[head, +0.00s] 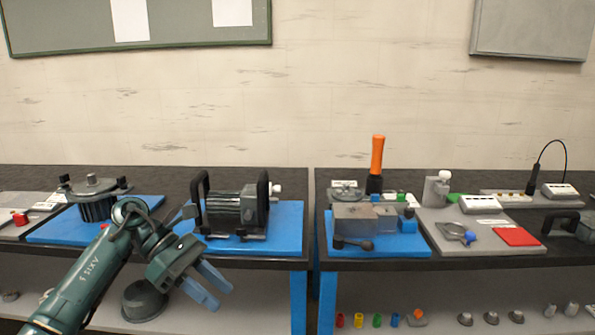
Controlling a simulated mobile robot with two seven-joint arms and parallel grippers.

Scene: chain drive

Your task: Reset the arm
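My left arm (92,272) comes in from the lower left, dark green, bent at a joint in front of the left bench. My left gripper (223,298) has two blue fingers pointing down and to the right. The fingers stand apart with nothing visible between them. The gripper is in front of the bench's front edge, below the motor-like machine (230,207) on its blue mat (288,222). My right arm and gripper are not in view.
A round-topped device (92,187) stands on another blue mat at left. On the right bench are a vise (355,220), an orange-handled tool (377,155) and a red pad (517,236). A dark bowl (144,300) and several small coloured parts sit on the lower shelf. A gap separates the benches.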

